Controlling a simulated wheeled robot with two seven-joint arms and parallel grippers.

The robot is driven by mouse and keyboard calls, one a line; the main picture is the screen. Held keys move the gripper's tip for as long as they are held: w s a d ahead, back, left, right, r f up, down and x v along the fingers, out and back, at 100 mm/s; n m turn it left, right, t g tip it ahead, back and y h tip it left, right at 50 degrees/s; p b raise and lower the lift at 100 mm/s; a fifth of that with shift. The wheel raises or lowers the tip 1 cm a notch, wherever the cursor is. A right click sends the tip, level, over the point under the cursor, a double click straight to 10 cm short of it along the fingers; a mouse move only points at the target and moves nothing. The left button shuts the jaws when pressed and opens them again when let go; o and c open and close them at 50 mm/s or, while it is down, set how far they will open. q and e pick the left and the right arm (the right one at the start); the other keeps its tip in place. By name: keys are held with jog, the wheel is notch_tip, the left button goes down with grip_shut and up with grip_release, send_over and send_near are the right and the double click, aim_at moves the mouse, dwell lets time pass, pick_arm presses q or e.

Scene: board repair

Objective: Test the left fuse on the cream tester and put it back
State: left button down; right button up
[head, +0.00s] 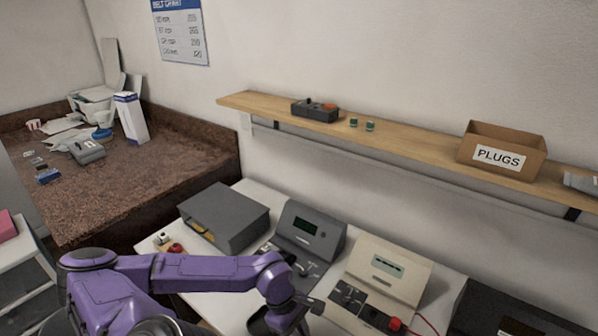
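The cream tester (402,262) stands on the white worktop at the lower right, with a small display, dark panels on its lower front and a red knob or plug (395,324) with a red lead. My purple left arm reaches across the bottom, and my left gripper (300,307) is at the lower edge, left of the cream tester and in front of the grey tester. Its fingers are small and partly cut off, so I cannot tell if they are open or hold anything. I cannot make out a fuse for certain. My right gripper is not in view.
A grey tester (318,228) and an open-fronted grey box (226,208) stand left of the cream one. A dark case (500,312) is at the lower right. The shelf (420,142) above holds a PLUGS box (503,153), two small green parts (370,126) and a dark device (315,110).

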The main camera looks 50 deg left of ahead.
pick_arm(q)
jog(key=shift+f, duration=0.45)
dwell(0.4)
jog(key=c, duration=0.6)
grip_release()
jog(key=shift+r, duration=0.15)
jog(key=shift+r+p, duration=1.45)
jog(key=shift+p, duration=0.6)
notch_tip(320, 180, up, 6)
jog(key=p, duration=0.7)
jog(key=shift+f, duration=0.1)
